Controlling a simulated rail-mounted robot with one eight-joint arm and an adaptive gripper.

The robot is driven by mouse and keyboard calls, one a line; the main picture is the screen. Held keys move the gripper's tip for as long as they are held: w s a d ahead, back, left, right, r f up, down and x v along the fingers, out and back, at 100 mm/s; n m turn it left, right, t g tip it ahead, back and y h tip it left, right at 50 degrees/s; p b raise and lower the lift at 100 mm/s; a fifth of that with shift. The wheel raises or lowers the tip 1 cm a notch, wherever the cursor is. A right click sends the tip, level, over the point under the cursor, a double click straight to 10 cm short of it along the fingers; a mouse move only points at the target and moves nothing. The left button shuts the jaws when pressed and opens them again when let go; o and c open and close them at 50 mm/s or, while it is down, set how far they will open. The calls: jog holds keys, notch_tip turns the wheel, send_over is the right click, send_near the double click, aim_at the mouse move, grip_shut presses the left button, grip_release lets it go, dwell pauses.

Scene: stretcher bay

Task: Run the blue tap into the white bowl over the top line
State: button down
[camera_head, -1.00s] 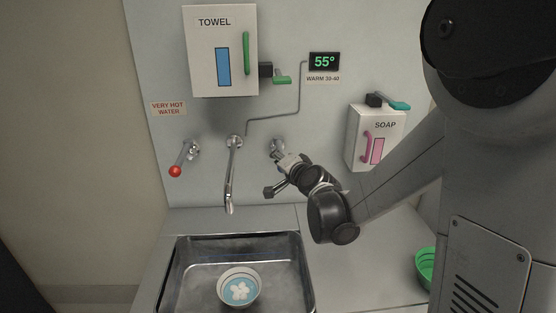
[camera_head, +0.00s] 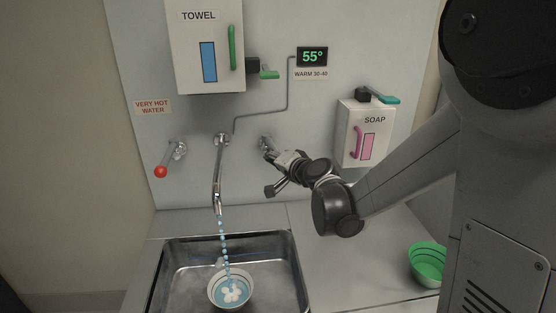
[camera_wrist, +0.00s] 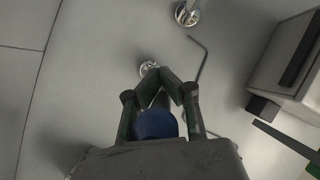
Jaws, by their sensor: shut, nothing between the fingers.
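The white bowl (camera_head: 212,293) stands in the metal sink under the spout (camera_head: 217,180). Blue drops of water (camera_head: 224,245) fall from the spout into it. Blue water surrounds a white flower mark in the bowl, and dark lines show on its inner wall above the water. My gripper (camera_head: 272,153) is at the tap mount right of the spout. In the wrist view its fingers (camera_wrist: 160,72) are shut at the tips, and the blue knob (camera_wrist: 155,124) sits behind them between the finger links, near the palm. The knob is hidden in the head view.
A red-knobbed tap (camera_head: 160,171) is on the left under a "VERY HOT WATER" sign (camera_head: 153,107). The display (camera_head: 312,56) reads 55°, above "WARM 30-40". A towel box (camera_head: 190,50) and soap box (camera_head: 350,145) hang on the wall. A green bowl (camera_head: 428,262) stands right on the counter.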

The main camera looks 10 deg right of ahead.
jog(key=shift+w+d+r, duration=0.2)
jog(key=shift+d+r, duration=0.15)
jog(key=c, duration=2.1)
grip_release()
jog(key=shift+s+r, duration=0.1)
jog(key=shift+s, duration=0.1)
jog(key=o, duration=0.5)
jog(key=shift+c, duration=0.2)
jog(key=shift+s, duration=0.1)
jog(key=shift+s, duration=0.15)
jog(key=v, duration=1.1)
jog(key=shift+s+d, duration=0.25)
jog(key=shift+c, duration=0.2)
